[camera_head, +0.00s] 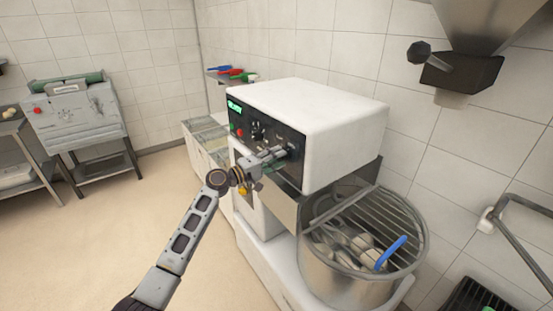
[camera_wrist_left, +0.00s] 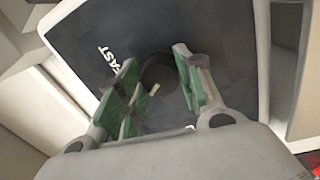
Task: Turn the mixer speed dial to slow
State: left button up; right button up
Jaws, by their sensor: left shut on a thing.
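The mixer (camera_head: 345,125) is a white machine with a black front panel. My left gripper (camera_head: 286,153) reaches the right part of that panel. In the left wrist view, the green-padded fingers of my left gripper (camera_wrist_left: 160,92) stand on both sides of the dark round speed dial (camera_wrist_left: 158,70) and are shut on it. A small pale mark shows at the dial's lower edge. The word FAST (camera_wrist_left: 113,60) is readable on the panel left of the dial; other lettering is mostly hidden by the fingers. The head view hides the dial behind the gripper. My right gripper is not in view.
Another black knob (camera_head: 257,129), a red button (camera_head: 239,132) and a green display (camera_head: 235,107) lie left of my gripper on the panel. The mixer bowl (camera_head: 340,285) with its wire guard (camera_head: 385,215) stands below right.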

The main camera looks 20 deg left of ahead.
pick_arm(q)
jog(key=o, duration=1)
jog(key=shift+o, duration=0.2)
jog(key=v, duration=1.2)
jog(key=shift+a, duration=0.1)
